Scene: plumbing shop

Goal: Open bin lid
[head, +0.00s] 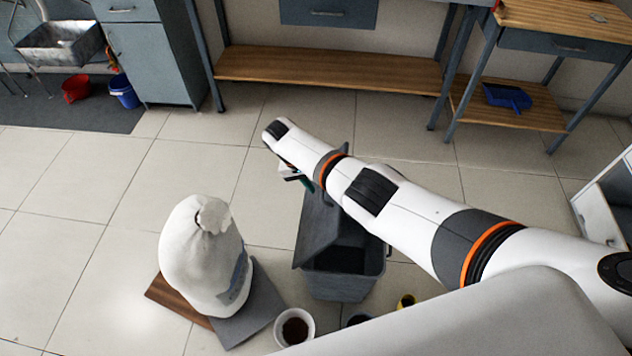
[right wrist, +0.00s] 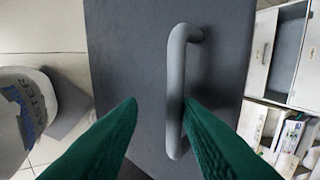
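A dark grey bin (head: 340,287) stands on the tiled floor in the head view. Its lid (head: 316,222) is tilted up, and the dark opening shows beneath it. My right arm reaches across from the right, and my right gripper (head: 296,176) is at the raised lid, partly hidden by the arm. In the right wrist view the lid (right wrist: 125,60) fills the middle, with a grey bar handle (right wrist: 177,100). My right gripper (right wrist: 160,103) has its green fingers apart. The right fingertip is beside the handle bar; I cannot tell whether they touch. My left gripper is not in view.
A white sack (head: 200,262) stands on boards left of the bin. Workbenches (head: 330,68) line the back. Floor at the left is clear.

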